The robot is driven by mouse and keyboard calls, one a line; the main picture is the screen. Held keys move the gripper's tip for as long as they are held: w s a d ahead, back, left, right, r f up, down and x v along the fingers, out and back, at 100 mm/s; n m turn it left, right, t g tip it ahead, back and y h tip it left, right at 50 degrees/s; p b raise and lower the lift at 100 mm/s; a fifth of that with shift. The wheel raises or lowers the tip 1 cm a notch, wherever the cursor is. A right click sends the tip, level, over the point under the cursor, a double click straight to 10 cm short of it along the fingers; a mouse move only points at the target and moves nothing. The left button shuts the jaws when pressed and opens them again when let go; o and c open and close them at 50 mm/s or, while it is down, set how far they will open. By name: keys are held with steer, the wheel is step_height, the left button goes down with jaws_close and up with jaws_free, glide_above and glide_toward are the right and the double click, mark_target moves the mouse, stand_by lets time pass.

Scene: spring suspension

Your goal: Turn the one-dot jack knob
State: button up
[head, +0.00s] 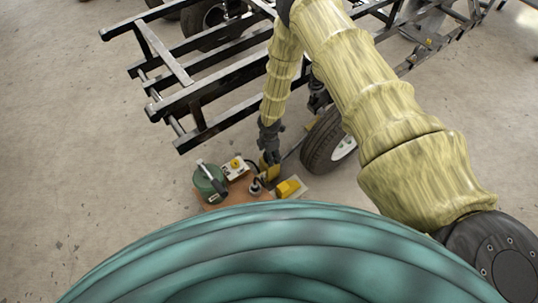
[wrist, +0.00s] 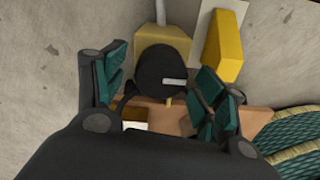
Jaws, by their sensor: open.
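In the wrist view a round black knob (wrist: 162,72) with a short white bar on its face sits in front of a yellow housing (wrist: 180,42). My gripper (wrist: 165,82) is open, with its green-padded fingers to the left and right of the knob. Contact between the pads and the knob cannot be made out. In the head view my gripper (head: 269,153) points down at a yellow part (head: 267,168) at the back of a brown board. I cannot make out any dot marking on the knob.
The brown board (head: 232,199) also carries a green round device (head: 208,183) with a grey lever, a white box (head: 234,168) with a yellow knob, and a black-topped post (head: 256,186). A yellow block (head: 288,188) lies to the right. A tyre (head: 324,142) and black frame (head: 205,90) stand close behind.

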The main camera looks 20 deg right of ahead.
step_height(320, 180, up, 11)
stand_by(0.5)
steer(key=shift+f, duration=0.1)
stand_by(0.3)
steer(key=s+a+f+m+y, duration=0.2)
steer(key=s+m, duration=0.4)
steer(key=s, duration=0.7)
steer(key=s+d+r+m+h, duration=0.1)
steer(key=s+d+r+m, duration=0.2)
steer(key=s+m, duration=0.65)
steer(key=s+d+r+m+h, duration=0.1)
steer(key=s+d+r+m, duration=0.3)
steer(key=s, duration=1)
step_height(320, 180, up, 21)
steer(key=a+m+p, duration=0.1)
steer(key=p, duration=2.2)
steer(key=shift+p, duration=0.3)
